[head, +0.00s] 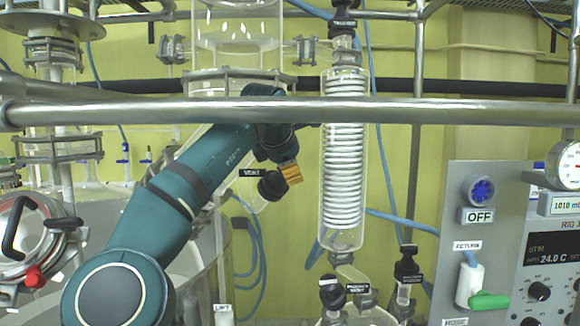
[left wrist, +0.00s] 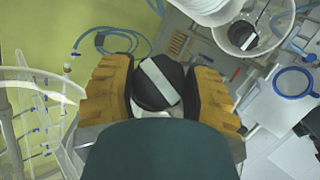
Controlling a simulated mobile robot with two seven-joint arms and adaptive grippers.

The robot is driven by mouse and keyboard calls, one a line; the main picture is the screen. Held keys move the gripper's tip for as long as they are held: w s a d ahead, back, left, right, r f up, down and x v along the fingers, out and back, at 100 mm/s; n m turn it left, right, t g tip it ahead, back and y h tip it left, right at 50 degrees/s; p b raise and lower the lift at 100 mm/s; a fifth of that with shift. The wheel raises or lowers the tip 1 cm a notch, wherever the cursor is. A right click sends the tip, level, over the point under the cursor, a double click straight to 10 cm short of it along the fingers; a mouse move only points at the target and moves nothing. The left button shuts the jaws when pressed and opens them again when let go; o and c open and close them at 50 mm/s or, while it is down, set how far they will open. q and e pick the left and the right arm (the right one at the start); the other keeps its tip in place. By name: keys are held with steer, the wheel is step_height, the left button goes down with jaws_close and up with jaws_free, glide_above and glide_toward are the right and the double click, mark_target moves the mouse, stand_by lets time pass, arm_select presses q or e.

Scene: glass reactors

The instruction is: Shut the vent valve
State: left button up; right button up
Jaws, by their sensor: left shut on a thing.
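The vent valve has a round black knob (head: 271,187), beside a small black label reading VENT (head: 249,172) in the head view. In the left wrist view the knob (left wrist: 152,92) shows face-on, with a white bar lying diagonally across it. My left gripper (head: 283,176) has yellow ribbed pads and is shut on this knob. In the left wrist view the pads of the gripper (left wrist: 158,95) stand on both sides of it. The valve body behind the knob is mostly hidden. My right gripper is in neither view.
A horizontal metal rail (head: 400,110) crosses in front of the glassware. A glass condenser with a white coil (head: 344,160) stands right of my left gripper. A control panel with an OFF label (head: 479,215) is at the right. Blue hoses (head: 250,240) hang behind.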

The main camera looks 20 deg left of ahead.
arm_select(q)
steer(key=shift+f+m, duration=0.1)
steer(key=shift+m, duration=0.2)
stand_by(0.4)
steer(key=o, duration=1.2)
